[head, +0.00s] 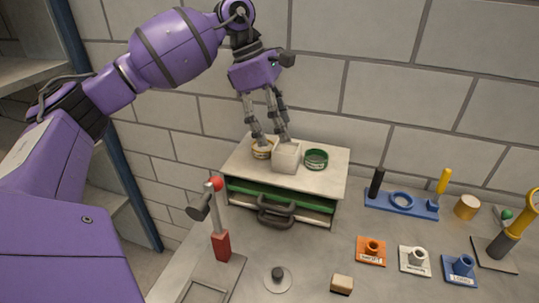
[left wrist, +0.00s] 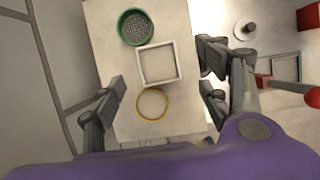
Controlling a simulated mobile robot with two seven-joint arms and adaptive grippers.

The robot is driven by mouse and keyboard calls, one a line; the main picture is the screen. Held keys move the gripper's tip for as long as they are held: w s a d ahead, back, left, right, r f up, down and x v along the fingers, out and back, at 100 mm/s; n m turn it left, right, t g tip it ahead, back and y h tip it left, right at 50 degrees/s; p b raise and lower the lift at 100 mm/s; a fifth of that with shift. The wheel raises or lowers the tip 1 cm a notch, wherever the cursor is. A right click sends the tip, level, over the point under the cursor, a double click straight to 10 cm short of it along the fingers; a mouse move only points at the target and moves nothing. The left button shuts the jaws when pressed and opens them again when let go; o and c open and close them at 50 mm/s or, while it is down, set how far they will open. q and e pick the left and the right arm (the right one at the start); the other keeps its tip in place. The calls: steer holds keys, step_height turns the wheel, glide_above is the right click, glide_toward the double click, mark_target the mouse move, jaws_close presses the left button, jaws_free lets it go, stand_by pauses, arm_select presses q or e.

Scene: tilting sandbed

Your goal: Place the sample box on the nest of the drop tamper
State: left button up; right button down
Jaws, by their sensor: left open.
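The sample box (head: 286,160), a pale square box open at the top, stands on the cabinet top between two round sieves. In the left wrist view the box (left wrist: 141,68) lies between my spread fingers, nearer their tips. My left gripper (head: 271,139) is open and empty, pointing down just above the cabinet top, close behind and left of the box; contact cannot be told. The drop tamper (head: 221,245) stands on the bench left of centre, with a red block, a post and a red knob. A square frame (head: 205,292), apparently its nest, lies at its foot, partly cut off.
A yellow-rimmed sieve (head: 262,154) and a green sieve (head: 316,159) flank the box on the drawer cabinet (head: 240,165). A grey weight (head: 278,280) and a brush-like block (head: 342,284) lie on the bench. Labelled stands (head: 371,250) and a blue rack (head: 385,203) are right. A brick wall is behind.

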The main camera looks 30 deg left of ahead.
mark_target(287, 148)
arm_select(q)
steer(key=shift+x, duration=0.95)
steer(key=shift+w+d+f+p, duration=0.15)
steer(key=shift+d+f+p, duration=0.15)
steer(key=shift+f, duration=0.35)
steer(key=x, duration=0.3)
steer(key=shift+a+f+p, duration=0.25)
steer(key=shift+p, duration=0.15)
steer(key=shift+w+d+f, duration=0.1)
steer(key=shift+f, duration=0.15)
steer(key=shift+c, duration=0.2)
steer(key=c, duration=1.4)
steer(key=shift+c, duration=0.7)
arm_select(e)
steer(key=shift+w+a+r, duration=0.15)
steer(key=shift+w+r, duration=0.2)
steer(key=shift+r, duration=0.45)
arm_select(q)
steer(key=shift+r, duration=0.2)
